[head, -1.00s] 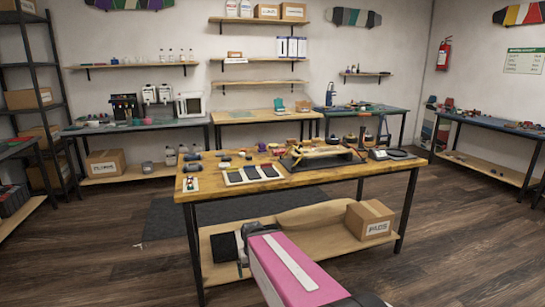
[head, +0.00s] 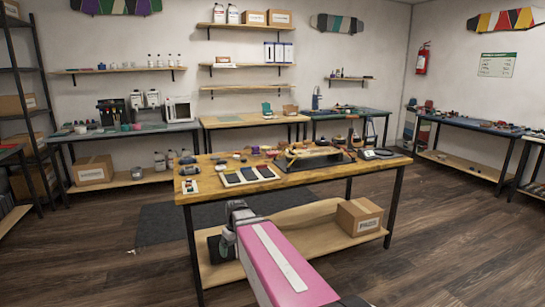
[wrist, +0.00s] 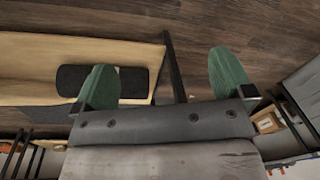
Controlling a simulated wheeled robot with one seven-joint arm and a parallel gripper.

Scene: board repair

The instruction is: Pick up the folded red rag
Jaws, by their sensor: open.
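I cannot make out a folded red rag for certain in either view. A small reddish item (head: 272,154) lies among the things at the back of the wooden workbench (head: 225,190) in the head view, too small to identify. My gripper (wrist: 165,80) is open and empty in the wrist view, its two green fingers wide apart. In the head view my pink arm reaches toward the near side of the workbench, and its end is below the tabletop's height. The fingers are not clear there.
The bench's lower shelf (head: 285,228) holds a cardboard box (head: 360,216) and a dark object, which shows flat in the wrist view (wrist: 88,80). Several dark pads lie in a pale tray (head: 223,180) on the bench. A black-based device (head: 318,161) stands right of them. Open floor lies right.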

